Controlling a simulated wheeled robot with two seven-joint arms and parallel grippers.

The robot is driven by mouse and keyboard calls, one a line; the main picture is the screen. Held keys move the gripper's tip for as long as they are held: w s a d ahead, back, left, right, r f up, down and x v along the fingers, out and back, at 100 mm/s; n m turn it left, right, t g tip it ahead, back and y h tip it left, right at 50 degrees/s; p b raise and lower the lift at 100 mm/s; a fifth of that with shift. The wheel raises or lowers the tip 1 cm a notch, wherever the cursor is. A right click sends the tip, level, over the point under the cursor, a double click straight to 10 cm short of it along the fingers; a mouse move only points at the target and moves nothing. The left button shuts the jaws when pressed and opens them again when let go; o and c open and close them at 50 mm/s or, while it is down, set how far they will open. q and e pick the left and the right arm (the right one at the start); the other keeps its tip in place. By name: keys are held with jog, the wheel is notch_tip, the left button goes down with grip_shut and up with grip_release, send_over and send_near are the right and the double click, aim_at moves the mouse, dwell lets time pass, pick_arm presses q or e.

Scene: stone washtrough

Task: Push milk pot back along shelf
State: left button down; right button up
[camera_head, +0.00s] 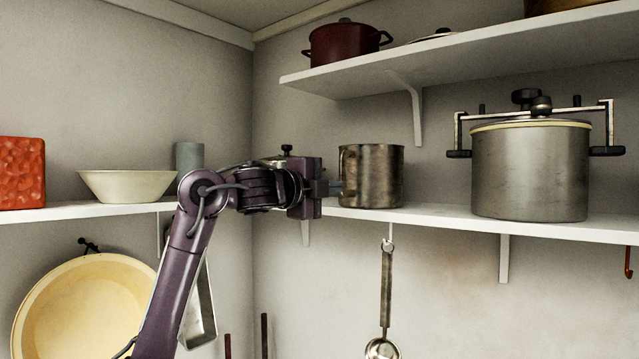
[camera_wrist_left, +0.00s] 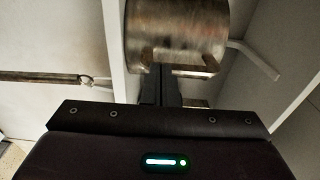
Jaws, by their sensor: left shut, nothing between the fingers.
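The milk pot (camera_head: 372,176) is a worn brownish metal pot standing upright on the right-hand white shelf (camera_head: 440,214), near that shelf's left end. My left gripper (camera_head: 338,186) comes in from the left, its shut fingers at the pot's left side; they appear to touch it or nearly so. In the left wrist view the pot (camera_wrist_left: 176,30) fills the top middle, with the closed fingertips (camera_wrist_left: 160,72) right against or just in front of its wall. Nothing is between the fingers. My right gripper does not show.
A large pressure cooker (camera_head: 530,172) stands farther right on the same shelf, with bare shelf between. An upper shelf (camera_head: 450,62) holds a dark red pot (camera_head: 343,42). A ladle (camera_head: 385,300) hangs below. A cream bowl (camera_head: 127,185) and red block (camera_head: 21,172) stand on the left shelf.

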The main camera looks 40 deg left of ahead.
aim_at(354, 186)
pick_arm(q)
jog(key=w, duration=0.8)
jog(key=shift+w+a, duration=0.2)
jog(key=shift+w, duration=0.2)
jog(key=shift+s, duration=0.25)
jog(key=shift+a, duration=0.1)
